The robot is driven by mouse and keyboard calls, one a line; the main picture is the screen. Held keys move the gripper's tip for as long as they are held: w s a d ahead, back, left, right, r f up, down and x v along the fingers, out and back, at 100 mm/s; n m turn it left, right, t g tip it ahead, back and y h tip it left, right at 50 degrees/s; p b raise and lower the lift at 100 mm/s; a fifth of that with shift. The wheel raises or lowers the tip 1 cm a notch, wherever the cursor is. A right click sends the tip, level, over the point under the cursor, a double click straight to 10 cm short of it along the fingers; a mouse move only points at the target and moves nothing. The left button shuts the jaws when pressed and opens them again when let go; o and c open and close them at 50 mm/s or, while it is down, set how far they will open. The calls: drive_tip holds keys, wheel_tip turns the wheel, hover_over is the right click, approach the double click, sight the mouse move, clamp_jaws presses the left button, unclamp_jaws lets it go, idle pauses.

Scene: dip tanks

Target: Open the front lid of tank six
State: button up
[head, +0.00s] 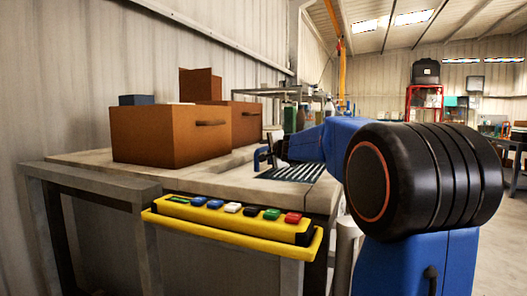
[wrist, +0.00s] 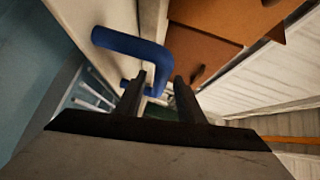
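No tank number is readable, so I cannot tell which part is tank six or its front lid. In the wrist view a bent blue handle (wrist: 130,43) shows just beyond my gripper (wrist: 160,80). My two dark fingers are parted, and the handle's lower bend lies in line with the gap between them. I cannot tell whether they touch it. In the head view a small blue handle (head: 261,157) stands at the far side of the pale bench top (head: 80,158). My gripper is not clearly visible there, as my blue arm covers that area.
A brown box (head: 150,140) with a dark handle stands on the bench, with another brown box (head: 246,125) behind it. A yellow button panel (head: 230,222) runs along the front edge. A dark slatted grate (head: 290,172) lies beside my arm. A corrugated wall closes the left.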

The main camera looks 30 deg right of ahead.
drive_tip(key=shift+w+d+f, duration=0.1)
drive_tip(key=shift+w, duration=0.85)
clamp_jaws()
drive_tip(key=shift+w+a, duration=0.75)
drive_tip(key=shift+w, duration=0.2)
drive_tip(key=shift+w+a, duration=0.75)
drive_tip(key=shift+w, duration=0.2)
unclamp_jaws()
drive_tip(key=shift+s, duration=0.1)
drive_tip(key=s+a+r, duration=0.2)
drive_tip(key=s, duration=1.5)
drive_tip(key=shift+r, duration=0.2)
